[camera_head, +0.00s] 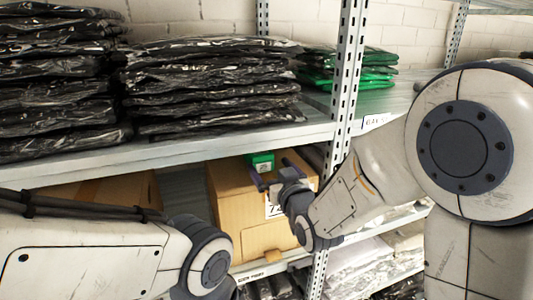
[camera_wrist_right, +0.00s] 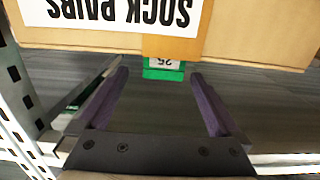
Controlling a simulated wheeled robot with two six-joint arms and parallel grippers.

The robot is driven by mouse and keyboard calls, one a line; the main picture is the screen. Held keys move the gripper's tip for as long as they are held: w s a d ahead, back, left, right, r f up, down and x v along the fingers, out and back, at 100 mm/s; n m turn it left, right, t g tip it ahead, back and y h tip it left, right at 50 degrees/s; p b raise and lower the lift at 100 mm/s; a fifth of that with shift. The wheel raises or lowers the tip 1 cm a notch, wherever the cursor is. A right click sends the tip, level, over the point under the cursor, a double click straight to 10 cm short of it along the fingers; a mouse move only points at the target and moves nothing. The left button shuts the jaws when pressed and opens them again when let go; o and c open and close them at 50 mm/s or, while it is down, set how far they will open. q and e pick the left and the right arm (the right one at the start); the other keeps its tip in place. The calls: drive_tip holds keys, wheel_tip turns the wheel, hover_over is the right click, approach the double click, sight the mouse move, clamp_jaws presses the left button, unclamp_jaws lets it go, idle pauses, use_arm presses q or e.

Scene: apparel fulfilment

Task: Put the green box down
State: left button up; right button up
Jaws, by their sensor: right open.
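The small green box (camera_head: 262,161) is at the top of a brown cardboard carton on the lower shelf, in the head view. In the right wrist view the green box (camera_wrist_right: 163,70) shows a white label and lies between the purple fingertips, with a gap on each side. My right gripper (camera_head: 274,172) is open just in front of it, and its two fingers (camera_wrist_right: 158,80) do not touch it. Whether the green box rests on the carton's top or inside its opening is hard to tell. My left arm shows at lower left, but its gripper is out of view.
The carton (camera_head: 234,201) carries a white label reading "SOCK PAIRS" in the wrist view. The upper shelf (camera_head: 200,148) is close above, with black bagged garments (camera_head: 215,85) and green ones (camera_head: 350,68). A perforated upright post (camera_head: 346,90) stands beside my right arm.

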sight(263, 161)
drive_tip(key=shift+p+x, duration=0.35)
drive_tip(key=shift+x, duration=0.8)
drive_tip(key=p+x, duration=0.1)
drive_tip(key=x, duration=0.1)
drive_tip(key=p+x, duration=0.1)
drive_tip(key=shift+w+a+p, duration=0.3)
drive_tip(key=shift+a+p, duration=0.1)
drive_tip(key=shift+w+a+f, duration=0.15)
drive_tip(key=shift+w+a, duration=0.05)
drive_tip(key=shift+w, duration=0.4)
drive_tip(key=c, duration=1.3)
drive_tip(key=shift+c, duration=0.2)
